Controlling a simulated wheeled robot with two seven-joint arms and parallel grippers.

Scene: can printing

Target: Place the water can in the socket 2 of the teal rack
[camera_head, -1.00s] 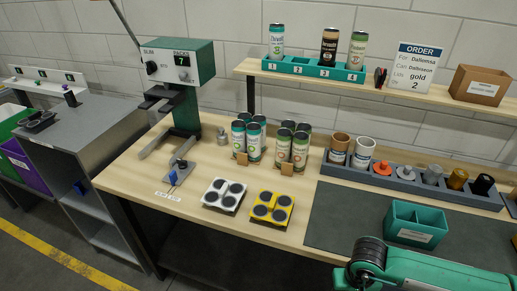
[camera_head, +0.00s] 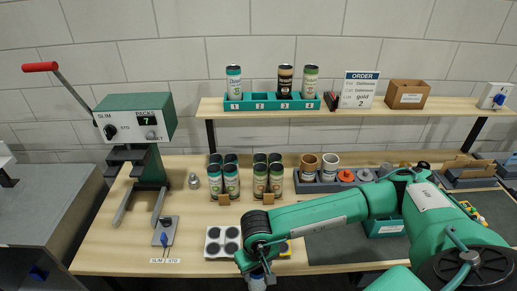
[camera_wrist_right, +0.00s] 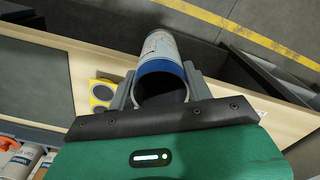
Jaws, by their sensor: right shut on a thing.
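The teal rack (camera_head: 258,105) stands on the raised shelf with sockets marked 1 to 4. Sockets 1, 3 and 4 hold upright cans, and socket 2 shows no can. My right gripper (camera_head: 257,281) hangs low by the table's front edge, at the bottom of the head view. In the right wrist view my right gripper (camera_wrist_right: 160,88) is shut on a white can with a blue band (camera_wrist_right: 158,48), its fingers on both sides. The can's label is not readable, so I cannot confirm that it is the water can. My left gripper is not in view.
Several cans (camera_head: 231,180) stand in two groups on the table. A white tray of dark discs (camera_head: 211,256) lies beside my right forearm. The lever machine (camera_head: 135,118) stands at left, the order sign (camera_head: 359,88) right of the rack.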

